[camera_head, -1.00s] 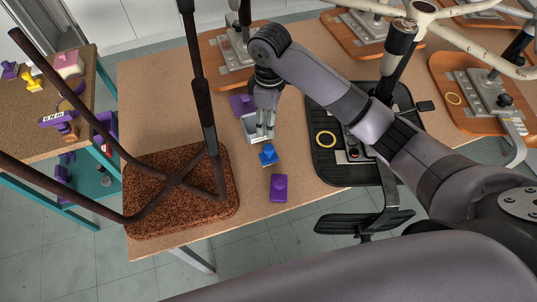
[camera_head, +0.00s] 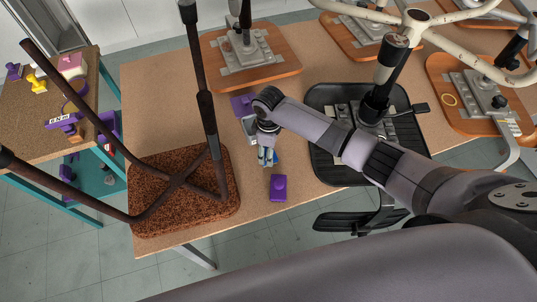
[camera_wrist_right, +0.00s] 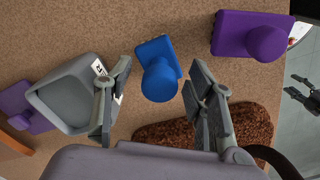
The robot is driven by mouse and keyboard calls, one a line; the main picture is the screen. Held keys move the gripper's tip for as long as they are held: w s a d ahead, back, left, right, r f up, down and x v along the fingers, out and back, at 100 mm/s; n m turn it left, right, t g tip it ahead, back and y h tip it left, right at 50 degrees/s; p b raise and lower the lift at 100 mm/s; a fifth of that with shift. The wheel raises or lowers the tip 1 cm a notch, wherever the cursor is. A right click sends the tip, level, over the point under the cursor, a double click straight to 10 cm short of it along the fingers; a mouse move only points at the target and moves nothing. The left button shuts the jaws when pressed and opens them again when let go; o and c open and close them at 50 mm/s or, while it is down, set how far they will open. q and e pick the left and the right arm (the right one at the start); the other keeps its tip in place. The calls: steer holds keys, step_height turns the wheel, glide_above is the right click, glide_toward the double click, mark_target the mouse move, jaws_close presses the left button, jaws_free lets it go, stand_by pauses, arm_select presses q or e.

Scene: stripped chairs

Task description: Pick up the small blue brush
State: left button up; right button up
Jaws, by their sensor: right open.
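The small blue brush (camera_wrist_right: 158,70) lies on the tan table, with a rectangular base and a round knob handle. In the head view it (camera_head: 276,158) is mostly hidden by my right gripper (camera_head: 267,160). In the right wrist view my right gripper (camera_wrist_right: 160,82) is open. Its fingers frame the brush from left and right, with a gap on each side. Nothing is held.
A purple brush (camera_head: 278,188) lies just nearer the front edge. A grey bin (camera_wrist_right: 72,95) stands beside the blue brush, with another purple item (camera_head: 242,104) behind it. An upturned brown chair seat (camera_head: 180,215) is to the left, a black seat (camera_head: 325,165) to the right.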

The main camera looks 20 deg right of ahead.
steer(key=shift+f, duration=0.3)
steer(key=shift+c, duration=0.4)
jaws_close()
